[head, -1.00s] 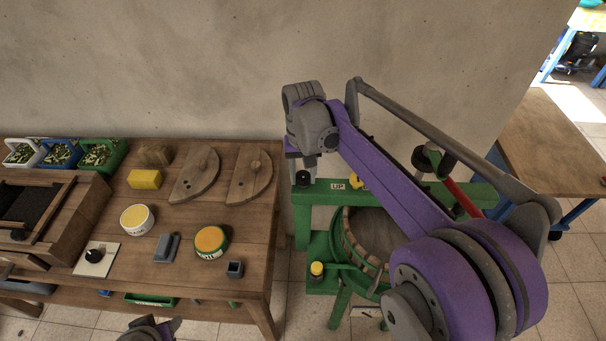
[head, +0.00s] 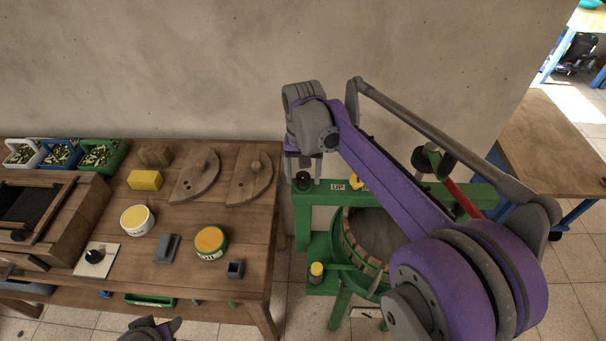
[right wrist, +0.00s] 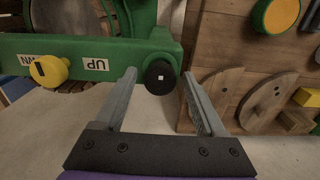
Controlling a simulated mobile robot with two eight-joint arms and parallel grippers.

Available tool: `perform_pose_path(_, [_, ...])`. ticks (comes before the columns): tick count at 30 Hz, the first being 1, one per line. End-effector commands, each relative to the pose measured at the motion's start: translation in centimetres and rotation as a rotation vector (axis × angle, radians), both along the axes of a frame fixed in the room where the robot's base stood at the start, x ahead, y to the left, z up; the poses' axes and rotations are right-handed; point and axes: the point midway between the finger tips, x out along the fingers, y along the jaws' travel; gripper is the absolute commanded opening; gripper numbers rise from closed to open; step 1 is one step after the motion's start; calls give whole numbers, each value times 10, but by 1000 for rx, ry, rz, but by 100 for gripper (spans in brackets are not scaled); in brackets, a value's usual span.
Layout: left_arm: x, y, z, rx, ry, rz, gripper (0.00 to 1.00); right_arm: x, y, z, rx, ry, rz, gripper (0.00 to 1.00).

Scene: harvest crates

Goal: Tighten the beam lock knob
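The beam lock knob, which I take to be the round black knob with a small white square (right wrist: 160,77), sits at the end of the green beam (right wrist: 120,47). It also shows in the head view (head: 303,181), at the beam's left end. My right gripper (right wrist: 159,74) is open, with one finger on each side of the knob and visible gaps between; whether either touches is not clear. In the head view my right gripper (head: 304,166) hangs just above the knob. Only part of my left arm shows at the bottom edge; its fingers are out of frame.
The green press frame (head: 302,232) holds a slatted wooden basket (head: 350,240). The wooden table (head: 265,215) with half-round boards (head: 250,180), tins and crates stands close on the left.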

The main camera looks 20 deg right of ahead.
Motion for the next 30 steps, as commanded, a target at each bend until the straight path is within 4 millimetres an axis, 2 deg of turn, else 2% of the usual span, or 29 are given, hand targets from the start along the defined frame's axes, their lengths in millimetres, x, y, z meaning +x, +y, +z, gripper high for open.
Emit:
perform_pose_path(11, [0, 0, 0, 0, 0, 0, 50, -1, 0, 3, 1, 2, 1, 76])
perform_pose_path(14, [0, 0, 1, 0, -1, 0, 50, 0, 0, 16, 0, 1, 1, 76])
perform_pose_path(24, [3, 0, 8, 0, -6, 0, 50, 0, 0, 83, 0, 1, 1, 76])
perform_pose_path(30, [4, 0, 10, 0, -7, 0, 50, 0, 0, 104, 0, 1, 1, 76])
